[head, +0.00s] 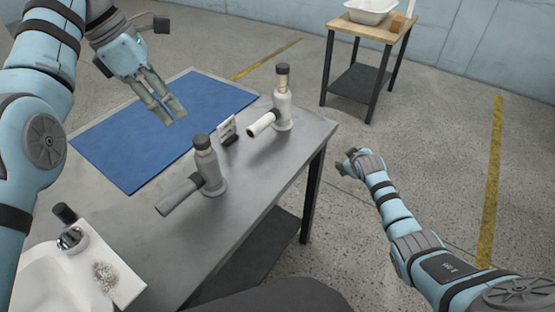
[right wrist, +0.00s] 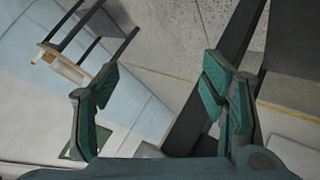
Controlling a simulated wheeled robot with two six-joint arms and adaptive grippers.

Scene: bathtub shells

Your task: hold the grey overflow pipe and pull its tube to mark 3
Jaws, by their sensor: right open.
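The grey overflow pipe (head: 208,168) stands upright on the near part of the metal table. It has a dark cap, a pale tube section below the cap and a grey side branch pointing to the lower left. Its marks are too small to read. My left gripper (head: 174,113) is above the blue mat, behind and to the left of the grey pipe, apart from it. I cannot tell how far its fingers are parted. My right gripper (head: 347,164) is off the table's right side, over the floor. In the right wrist view (right wrist: 157,90) it is open and empty.
A white pipe (head: 283,108) of similar shape stands farther back. A small card stand (head: 228,131) is between the pipes. The blue mat (head: 130,150) is bare. A white basin piece (head: 85,262) is at the lower left. A side table (head: 345,25) stands behind.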

